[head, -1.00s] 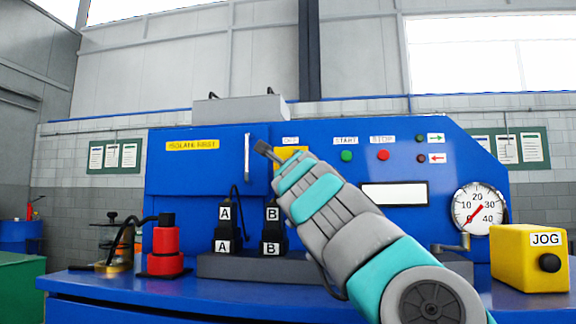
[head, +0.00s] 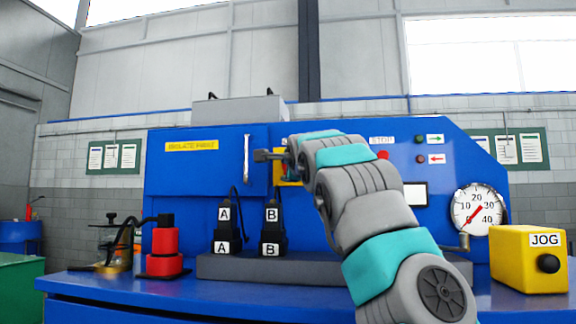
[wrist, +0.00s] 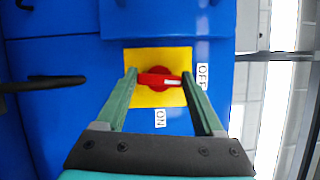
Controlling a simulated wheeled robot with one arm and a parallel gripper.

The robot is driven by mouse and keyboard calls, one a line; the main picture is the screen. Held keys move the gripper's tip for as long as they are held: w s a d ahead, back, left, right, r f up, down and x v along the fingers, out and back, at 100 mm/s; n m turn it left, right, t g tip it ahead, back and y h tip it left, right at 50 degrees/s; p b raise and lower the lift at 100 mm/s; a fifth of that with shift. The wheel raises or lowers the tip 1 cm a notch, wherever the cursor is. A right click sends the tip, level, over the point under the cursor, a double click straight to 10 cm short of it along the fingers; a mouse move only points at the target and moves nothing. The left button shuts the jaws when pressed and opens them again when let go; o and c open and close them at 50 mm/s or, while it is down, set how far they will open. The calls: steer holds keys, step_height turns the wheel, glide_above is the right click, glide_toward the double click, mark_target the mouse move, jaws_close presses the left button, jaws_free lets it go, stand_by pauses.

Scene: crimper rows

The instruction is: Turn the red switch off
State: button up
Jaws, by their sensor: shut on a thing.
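The red switch (wrist: 152,79) is a red knob with a bar handle on a yellow plate (wrist: 146,57) on the blue panel. The white mark on its handle points right in the wrist view, towards the OFF label (wrist: 202,76). The ON label (wrist: 160,118) is below the plate there. My gripper (wrist: 159,75) is shut on the switch, with one green finger at each end of the handle.
A cabinet door handle (head: 247,160) stands just left of the switch.

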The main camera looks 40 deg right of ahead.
steer(key=shift+f+n+g, duration=0.2)
steer(key=shift+n+g, duration=0.2)
steer(key=shift+n, duration=0.3)
steer(key=o, duration=1.4)
steer(key=shift+r, duration=0.1)
steer(key=b+v, duration=0.1)
steer(key=v, duration=0.6)
steer(key=shift+s+a+b, duration=0.15)
steer(key=shift+s+b, duration=0.2)
steer(key=shift+b, duration=0.05)
